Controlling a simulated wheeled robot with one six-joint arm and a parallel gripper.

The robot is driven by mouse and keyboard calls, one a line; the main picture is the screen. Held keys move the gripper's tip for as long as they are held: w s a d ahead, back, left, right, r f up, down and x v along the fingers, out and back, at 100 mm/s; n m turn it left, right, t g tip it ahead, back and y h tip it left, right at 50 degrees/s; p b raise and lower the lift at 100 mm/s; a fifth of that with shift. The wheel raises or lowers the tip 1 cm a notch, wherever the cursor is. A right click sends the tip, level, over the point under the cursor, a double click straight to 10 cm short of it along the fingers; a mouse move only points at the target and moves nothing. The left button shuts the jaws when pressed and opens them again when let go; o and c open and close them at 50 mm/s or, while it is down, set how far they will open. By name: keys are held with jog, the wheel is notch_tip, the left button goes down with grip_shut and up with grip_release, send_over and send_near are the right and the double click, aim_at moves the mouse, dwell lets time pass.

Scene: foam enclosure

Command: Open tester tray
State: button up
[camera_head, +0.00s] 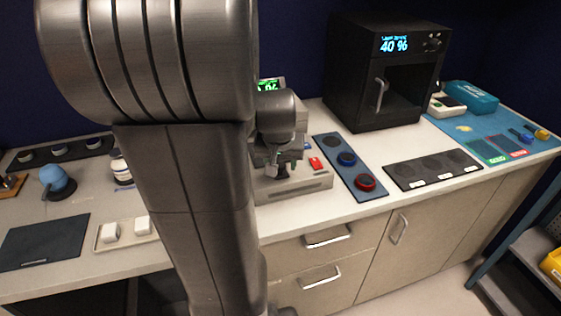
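The tester (303,150) is a grey machine on the counter at the centre, partly hidden behind my arm. A green display (271,86) shows at its top. Its low front part, which looks like the tray (300,187), faces the counter's front edge, and a red button (316,163) sits above it on the right. I cannot tell how far the tray is out. My gripper (276,168) points down in front of the tester, just above the tray area. Its fingers are small and dark, and contact with the tray cannot be made out.
A blue mat (335,151) with round dishes lies right of the tester, then a black oven-like box (348,85) reading 40 % and a dark pad (432,169). At left are a white-lidded jar (121,167), a small tray (100,245) with white blocks and a black mat (43,241).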

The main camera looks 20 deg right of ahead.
jog(key=shift+r, duration=0.1)
jog(key=v, duration=1.3)
jog(key=shift+r, duration=0.35)
jog(key=x, duration=1.4)
jog(key=shift+s+f, duration=0.15)
jog(key=shift+w+a, duration=0.1)
jog(key=shift+w, duration=0.35)
jog(key=shift+s, duration=0.15)
